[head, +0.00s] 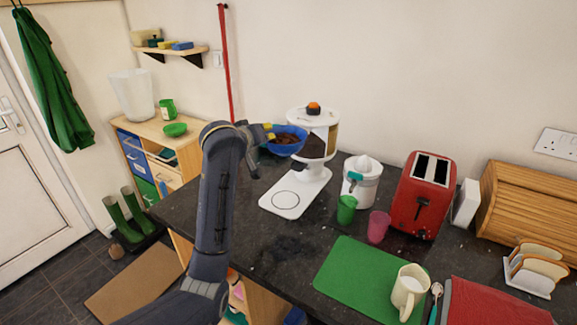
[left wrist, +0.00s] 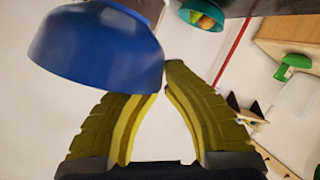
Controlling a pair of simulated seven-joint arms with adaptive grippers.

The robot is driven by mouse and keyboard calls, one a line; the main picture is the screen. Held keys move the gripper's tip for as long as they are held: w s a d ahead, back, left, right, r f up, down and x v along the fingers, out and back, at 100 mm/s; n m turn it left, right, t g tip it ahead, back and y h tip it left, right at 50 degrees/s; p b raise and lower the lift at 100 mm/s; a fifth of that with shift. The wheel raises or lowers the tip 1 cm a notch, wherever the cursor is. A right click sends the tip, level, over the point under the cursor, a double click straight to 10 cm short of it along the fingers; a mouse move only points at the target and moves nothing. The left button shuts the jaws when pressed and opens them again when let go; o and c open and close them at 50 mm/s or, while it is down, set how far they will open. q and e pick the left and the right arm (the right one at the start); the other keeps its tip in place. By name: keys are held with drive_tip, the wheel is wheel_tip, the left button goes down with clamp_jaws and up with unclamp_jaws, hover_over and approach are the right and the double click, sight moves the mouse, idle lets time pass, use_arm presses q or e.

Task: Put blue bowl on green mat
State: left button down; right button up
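The blue bowl (head: 287,149), with dark brown contents, is in the air above the counter, in front of the white appliance. My left gripper (head: 269,132) is at the bowl's left rim, its yellow fingertips close together on it. In the left wrist view the blue bowl (left wrist: 95,50) fills the upper left, and the fingers of my left gripper (left wrist: 165,78) converge at its edge. The green mat (head: 345,280) lies flat at the counter's front, right of my left arm. A cream mug (head: 408,290) stands on its right part. My right gripper is not in view.
A green cup (head: 346,210) and a pink cup (head: 378,227) stand just behind the mat. The white appliance (head: 300,190), juicer (head: 361,185) and red toaster (head: 420,195) stand farther back. The mat's left and middle are clear.

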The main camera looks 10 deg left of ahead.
use_arm(q)
drive_tip(key=shift+s+d, duration=0.1)
drive_tip(key=shift+d, duration=0.2)
drive_tip(key=s+d+m+g+h, duration=0.1)
drive_tip(key=s+d+m+h, duration=0.25)
drive_tip(key=s+d, duration=0.8)
drive_tip(key=s+d+m+g+h, duration=0.3)
drive_tip(key=s+d, duration=0.5)
drive_tip(key=d, duration=0.6)
drive_tip(key=shift+t, duration=0.7)
wheel_tip(320, 180, down, 19)
drive_tip(key=shift+w+f, duration=0.15)
drive_tip(key=c, duration=1.5)
unclamp_jaws()
drive_tip(key=shift+c, duration=0.2)
